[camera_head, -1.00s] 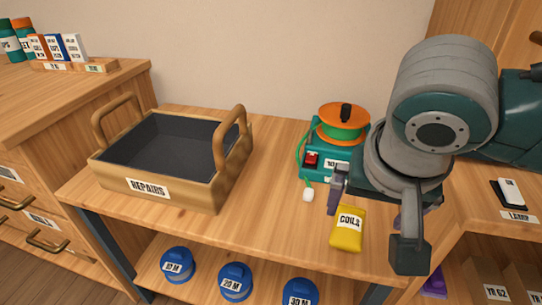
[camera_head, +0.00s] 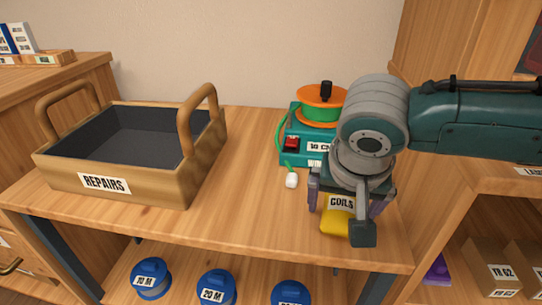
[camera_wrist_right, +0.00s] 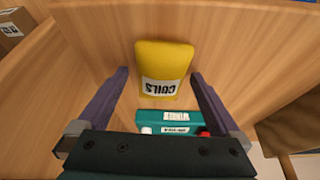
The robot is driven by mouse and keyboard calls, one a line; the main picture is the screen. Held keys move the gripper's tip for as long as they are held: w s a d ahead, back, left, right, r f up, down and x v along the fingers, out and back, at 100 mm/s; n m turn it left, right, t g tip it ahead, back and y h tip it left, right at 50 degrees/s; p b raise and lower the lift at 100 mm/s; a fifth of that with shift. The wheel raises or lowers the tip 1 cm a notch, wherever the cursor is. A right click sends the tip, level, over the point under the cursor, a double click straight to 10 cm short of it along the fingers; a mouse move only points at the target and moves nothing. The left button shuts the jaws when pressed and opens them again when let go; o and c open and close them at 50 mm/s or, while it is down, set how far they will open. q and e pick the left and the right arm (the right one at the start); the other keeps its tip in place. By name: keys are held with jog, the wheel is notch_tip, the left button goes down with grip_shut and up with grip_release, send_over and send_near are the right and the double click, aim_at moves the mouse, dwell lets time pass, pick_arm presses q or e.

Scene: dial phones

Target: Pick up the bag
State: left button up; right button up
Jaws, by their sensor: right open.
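The bag is a yellow pouch labelled COILS (camera_head: 337,217), lying on the wooden bench top near its front edge. In the right wrist view the yellow bag (camera_wrist_right: 164,65) lies ahead of and between the two fingers, with its label upside down. My right gripper (camera_head: 345,210) is over the bag, its fingers spread to either side of it. It also shows in the right wrist view (camera_wrist_right: 160,85), open and empty. Part of the bag is hidden behind my gripper in the head view. My left gripper is not in view.
A teal winder with an orange and green spool (camera_head: 322,106) stands just behind the bag, its cord and white plug (camera_head: 291,181) beside it. A wooden REPAIRS crate (camera_head: 128,186), empty inside, stands at left. Blue canisters (camera_head: 217,291) sit on the lower shelf.

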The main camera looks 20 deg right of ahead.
jog(key=c, duration=1.4)
jog(key=shift+r, duration=0.15)
